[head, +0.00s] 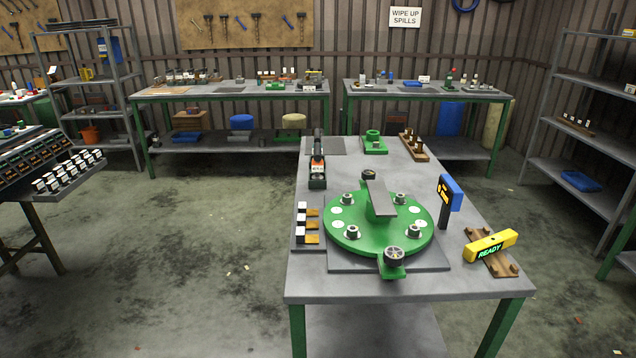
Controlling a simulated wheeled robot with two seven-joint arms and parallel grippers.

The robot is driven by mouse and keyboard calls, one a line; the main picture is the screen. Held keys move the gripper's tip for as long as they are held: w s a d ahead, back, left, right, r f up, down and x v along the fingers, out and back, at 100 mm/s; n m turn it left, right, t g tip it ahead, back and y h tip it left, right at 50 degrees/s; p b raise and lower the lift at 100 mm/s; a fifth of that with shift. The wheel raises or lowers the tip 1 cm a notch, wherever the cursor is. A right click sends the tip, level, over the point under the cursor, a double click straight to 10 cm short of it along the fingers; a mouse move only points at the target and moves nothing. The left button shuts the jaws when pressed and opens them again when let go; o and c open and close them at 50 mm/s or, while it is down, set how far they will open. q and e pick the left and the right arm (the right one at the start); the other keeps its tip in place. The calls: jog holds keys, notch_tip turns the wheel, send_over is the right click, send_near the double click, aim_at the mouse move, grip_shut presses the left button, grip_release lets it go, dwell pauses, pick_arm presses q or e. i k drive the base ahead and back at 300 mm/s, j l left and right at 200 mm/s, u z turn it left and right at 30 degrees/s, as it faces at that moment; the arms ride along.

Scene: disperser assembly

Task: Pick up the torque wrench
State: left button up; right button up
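A yellow bar-shaped tool (490,246) with a green "READY" display, which looks like the torque wrench, lies on a wooden rest (497,264) near the right front edge of the table (330,285). It lies at a slant, its right end farther back. Neither of my grippers shows in the head view, and nothing is seen touching the tool.
A green round fixture (378,240) with several fittings fills the table's middle. A blue and black stand (450,195) rises behind the yellow tool. A black and orange tool (318,165) stands at the left. Bare table lies along the front edge.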

aim_at(317, 164)
jog(key=k+z, duration=0.1)
jog(key=z, duration=0.3)
jog(key=k+z, duration=0.1)
jog(key=z, duration=0.3)
jog(key=k+l+z, duration=0.1)
jog(key=z, duration=0.25)
jog(key=k+l+z, duration=0.1)
jog(key=z, duration=0.3)
jog(key=i+j+z, duration=0.1)
jog(key=j+z, duration=0.35)
jog(key=j, duration=0.75)
jog(key=k+j+z, duration=0.1)
jog(key=j+z, duration=0.35)
jog(key=j, duration=0.75)
